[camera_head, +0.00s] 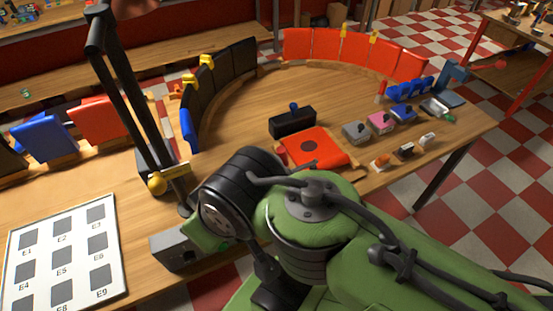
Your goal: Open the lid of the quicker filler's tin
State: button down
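A row of small tins or boxes stands on the right part of the table: a grey one (356,132), a pink one (381,123), a blue one (403,113) and a grey-and-green one (436,107). They have small knobs or handles on top, and the first ones look shut. I cannot tell which tin belongs to the quicker filler. My green arm (310,215) fills the lower middle, left of and nearer than the tins. My gripper's fingers do not show; they are hidden or out of frame.
A red-orange plate (316,147) with a dark disc and a black box with a blue knob (293,121) lie left of the tins. Several small blocks (405,151) sit in front of them. Curved red (340,47) and black panels rise behind. A tall black stand (125,100) rises left.

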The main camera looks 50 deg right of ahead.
aim_at(357, 130)
jog(key=z, duration=2.55)
jog(key=i+l+u, duration=0.15)
jog(key=u, duration=0.3)
jog(key=l+u, duration=0.45)
jog(key=i+l+u, duration=0.1)
jog(key=l+u, duration=0.2)
jog(key=u, duration=0.15)
jog(key=l+u, duration=0.65)
jog(key=u, duration=0.25)
jog(key=k+l+u, duration=0.15)
jog(key=l+u, duration=0.25)
jog(key=j, duration=0.1)
